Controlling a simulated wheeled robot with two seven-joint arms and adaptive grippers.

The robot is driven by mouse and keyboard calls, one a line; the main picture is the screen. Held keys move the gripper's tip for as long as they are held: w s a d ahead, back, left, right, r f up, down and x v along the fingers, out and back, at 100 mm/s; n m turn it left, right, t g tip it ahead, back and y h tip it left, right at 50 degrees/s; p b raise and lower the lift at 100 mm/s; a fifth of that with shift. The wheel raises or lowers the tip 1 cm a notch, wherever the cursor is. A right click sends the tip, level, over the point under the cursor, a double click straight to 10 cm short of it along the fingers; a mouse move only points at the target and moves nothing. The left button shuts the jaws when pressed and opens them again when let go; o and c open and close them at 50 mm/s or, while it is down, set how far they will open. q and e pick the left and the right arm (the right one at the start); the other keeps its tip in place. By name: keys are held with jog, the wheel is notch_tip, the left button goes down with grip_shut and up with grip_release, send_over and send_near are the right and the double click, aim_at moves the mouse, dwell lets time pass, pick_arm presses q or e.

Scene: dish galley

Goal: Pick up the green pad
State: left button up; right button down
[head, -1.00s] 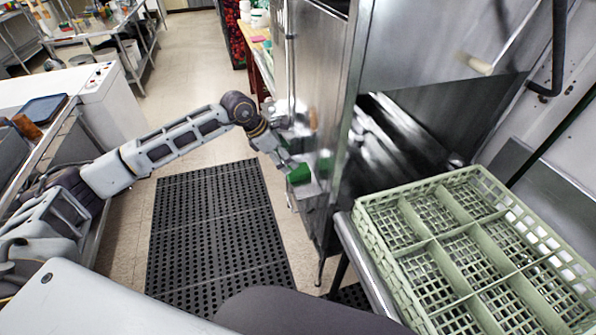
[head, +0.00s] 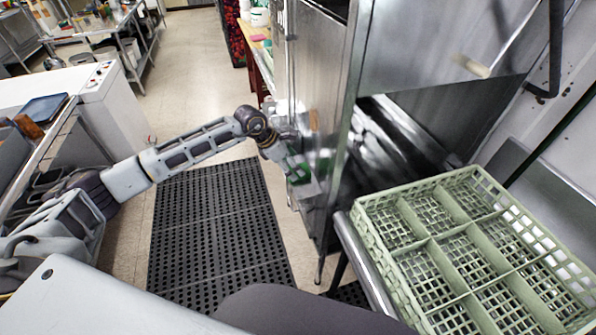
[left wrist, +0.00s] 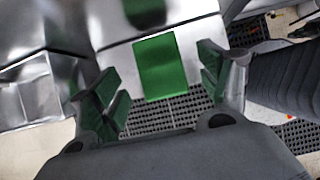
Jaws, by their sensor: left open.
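The green pad (left wrist: 161,67) is a flat green rectangle in the left wrist view, lying on a small metal ledge beside the steel machine. A darker green patch on the steel above it looks like its reflection. My left gripper (left wrist: 158,93) is open, with its green-lined fingers on either side of the pad and apart from it. In the head view my left gripper (head: 292,166) is at the ledge on the machine's left side. There the pad is hard to tell from the green fingers. My right gripper is not in view.
A steel dish machine (head: 318,120) stands close on the right of the gripper. A pale green dish rack (head: 436,243) sits on a counter at the right. A black perforated mat (head: 215,230) covers the floor. The floor behind it is clear.

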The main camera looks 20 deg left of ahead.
aim_at(304, 166)
pick_arm(q)
jog(key=shift+p+x, duration=0.3)
jog(key=shift+x, duration=1.1)
jog(key=shift+c, duration=0.2)
jog(key=c, duration=0.8)
